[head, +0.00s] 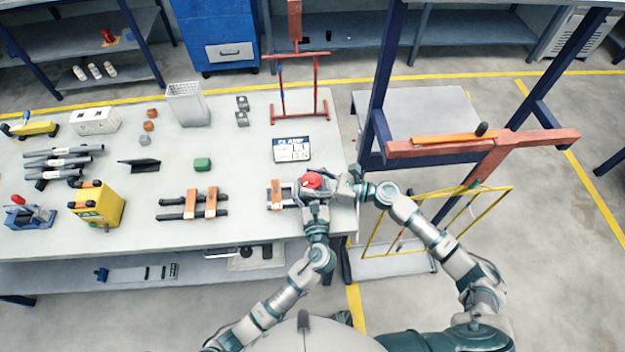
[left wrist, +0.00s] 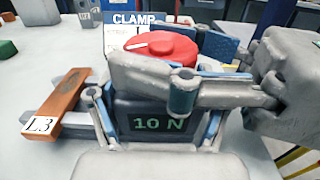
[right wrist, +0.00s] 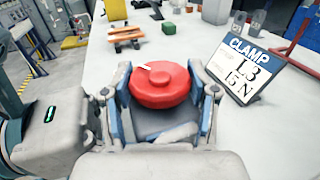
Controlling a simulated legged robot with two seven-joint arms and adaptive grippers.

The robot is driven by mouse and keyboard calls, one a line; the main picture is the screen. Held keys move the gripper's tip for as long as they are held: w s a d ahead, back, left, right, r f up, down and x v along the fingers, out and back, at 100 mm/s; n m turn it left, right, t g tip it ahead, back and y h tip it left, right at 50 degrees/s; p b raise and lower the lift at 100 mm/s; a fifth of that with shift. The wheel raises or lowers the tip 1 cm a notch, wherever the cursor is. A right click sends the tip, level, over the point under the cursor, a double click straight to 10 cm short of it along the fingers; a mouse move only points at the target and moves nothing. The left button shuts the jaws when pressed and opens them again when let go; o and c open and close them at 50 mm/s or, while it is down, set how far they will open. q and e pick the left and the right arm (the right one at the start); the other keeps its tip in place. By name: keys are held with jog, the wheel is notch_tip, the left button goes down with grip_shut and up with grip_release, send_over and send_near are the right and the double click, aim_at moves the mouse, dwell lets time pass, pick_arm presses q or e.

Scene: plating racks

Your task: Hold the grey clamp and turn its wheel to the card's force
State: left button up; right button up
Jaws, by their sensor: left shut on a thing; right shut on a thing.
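The grey clamp (left wrist: 155,118) stands on the table's right end; its front reads 10 N in green. Its red wheel (head: 312,181) is on top, with a white mark on its rim side, also seen in the right wrist view (right wrist: 160,88). My left gripper (left wrist: 155,112) is shut on the clamp's body, one finger on each side. My right gripper (right wrist: 163,98) is shut on the red wheel, fingers on opposite sides. The card (head: 292,149) stands behind the clamp; in the right wrist view it (right wrist: 243,68) reads CLAMP, L3, 15 N.
An orange block (left wrist: 57,103) labelled L3 on grey bars lies left of the clamp. Two more orange blocks on bars (head: 191,203) lie further left. A red stand (head: 300,95) is behind the card. A yellow rack (head: 440,222) is right of the table.

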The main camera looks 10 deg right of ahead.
jog(key=shift+w+d, duration=0.15)
jog(key=shift+w, duration=0.05)
dwell(0.4)
jog(key=o, duration=1.2)
jog(key=shift+s, duration=0.1)
jog(key=shift+s+d, duration=0.2)
jog(key=shift+d, duration=0.2)
jog(key=v, duration=1.1)
jog(key=shift+w+d, duration=0.1)
